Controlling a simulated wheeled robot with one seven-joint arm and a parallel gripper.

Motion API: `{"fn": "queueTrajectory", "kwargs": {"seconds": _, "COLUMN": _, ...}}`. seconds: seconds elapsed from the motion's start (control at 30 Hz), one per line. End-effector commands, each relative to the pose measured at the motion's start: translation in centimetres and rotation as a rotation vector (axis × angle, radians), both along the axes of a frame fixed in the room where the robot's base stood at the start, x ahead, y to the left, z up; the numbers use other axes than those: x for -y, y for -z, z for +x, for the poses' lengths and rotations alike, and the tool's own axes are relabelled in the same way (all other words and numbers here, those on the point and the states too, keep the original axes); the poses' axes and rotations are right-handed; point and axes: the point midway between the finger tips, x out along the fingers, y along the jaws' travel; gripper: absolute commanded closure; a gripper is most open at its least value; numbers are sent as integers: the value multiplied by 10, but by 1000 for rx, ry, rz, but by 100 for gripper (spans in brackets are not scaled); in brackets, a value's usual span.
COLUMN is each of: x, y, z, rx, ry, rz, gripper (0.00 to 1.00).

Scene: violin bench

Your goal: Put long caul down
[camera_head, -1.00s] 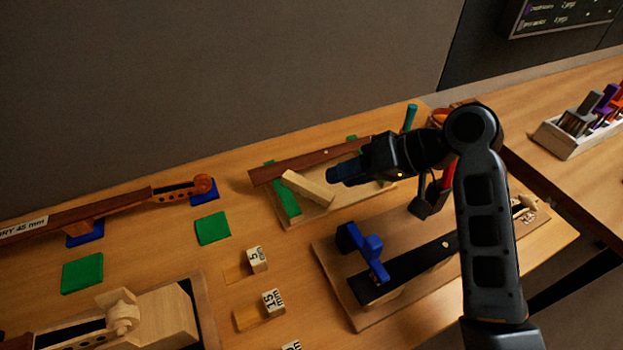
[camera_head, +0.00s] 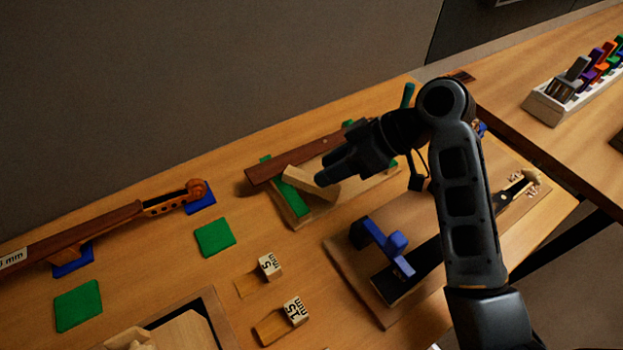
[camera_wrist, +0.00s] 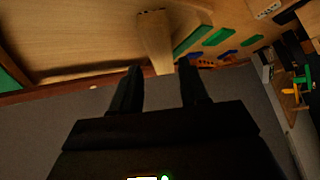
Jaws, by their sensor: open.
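The likely long caul is a pale wooden bar (camera_head: 302,181) lying slantwise on a light wooden board with green pads (camera_head: 298,201), beside a long dark brown strip (camera_head: 280,168). My gripper (camera_head: 325,176) is at the right end of the pale bar and partly hides it. In the wrist view the fingers (camera_wrist: 160,70) are spread apart, and the near end of the pale bar (camera_wrist: 155,38) shows between and beyond them. Contact between fingers and bar cannot be told.
A blue clamp (camera_head: 385,245) stands on a board at the front right. Marked spacer blocks (camera_head: 268,265) and green pads (camera_head: 214,238) lie at left. A violin neck (camera_head: 110,222) rests on blue supports. A tool rack (camera_head: 560,100) is on the far right table.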

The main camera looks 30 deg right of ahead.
Motion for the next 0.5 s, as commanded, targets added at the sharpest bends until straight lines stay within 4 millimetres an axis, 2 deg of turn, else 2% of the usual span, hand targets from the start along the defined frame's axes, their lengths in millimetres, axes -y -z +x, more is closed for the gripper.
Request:
{"fn": "queueTrajectory", "kwargs": {"seconds": 0.23, "x": -21, "y": 23, "z": 12, "rx": -3, "ry": 0, "rz": 2, "gripper": 55}}
{"fn": "queueTrajectory", "kwargs": {"seconds": 0.5, "x": -24, "y": 28, "z": 15, "rx": -1, "ry": 1, "rz": 1, "gripper": 55}}
